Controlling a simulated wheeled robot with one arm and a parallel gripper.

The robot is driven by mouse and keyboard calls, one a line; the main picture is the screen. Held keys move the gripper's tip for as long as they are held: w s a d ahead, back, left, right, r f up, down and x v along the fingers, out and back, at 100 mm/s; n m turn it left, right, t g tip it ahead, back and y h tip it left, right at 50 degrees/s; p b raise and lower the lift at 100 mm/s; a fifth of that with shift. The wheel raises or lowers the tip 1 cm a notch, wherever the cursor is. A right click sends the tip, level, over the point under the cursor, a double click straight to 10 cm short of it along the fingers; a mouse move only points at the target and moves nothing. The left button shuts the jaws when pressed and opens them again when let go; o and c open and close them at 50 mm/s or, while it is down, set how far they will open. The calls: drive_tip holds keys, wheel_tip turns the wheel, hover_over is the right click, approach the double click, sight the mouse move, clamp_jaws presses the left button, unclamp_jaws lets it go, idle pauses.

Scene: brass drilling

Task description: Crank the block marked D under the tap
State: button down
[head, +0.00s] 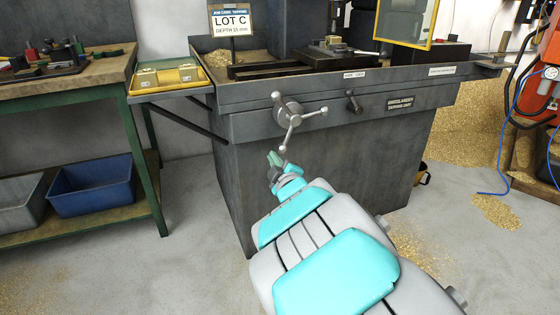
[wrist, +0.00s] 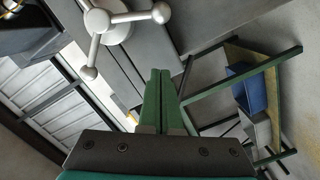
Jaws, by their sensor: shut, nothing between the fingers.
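A three-spoke crank handle (head: 289,113) with ball ends is on the front of the grey machine (head: 330,150). It also shows at the top left of the wrist view (wrist: 110,25). My gripper (head: 274,158) is shut and empty, just below and left of the crank, apart from it as far as I can see. Its green fingers (wrist: 160,76) lie together in the wrist view. A vise-like fixture (head: 332,47) stands on the machine top. I cannot make out a block marked D or the tap.
A sign (head: 231,20) reads LOT C, depth 15 mm. A smaller lever (head: 353,101) sits right of the crank. A yellow tray (head: 168,76) is on a side shelf. A green-framed bench (head: 128,110) with a blue bin (head: 92,185) stands left. Brass chips cover floor at right.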

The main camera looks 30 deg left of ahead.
drive_tip(key=w+a+f+p, duration=0.1)
drive_tip(key=w+a+f, duration=0.1)
drive_tip(key=w, duration=0.5)
drive_tip(key=shift+w+a+f+p, duration=0.25)
drive_tip(key=shift+w+a+p, duration=0.05)
drive_tip(key=shift+a, duration=0.15)
drive_tip(key=shift+w+d+f+b, duration=0.25)
drive_tip(key=shift+w+f+b, duration=0.15)
drive_tip(key=shift+b, duration=0.55)
drive_tip(key=shift+r, duration=0.1)
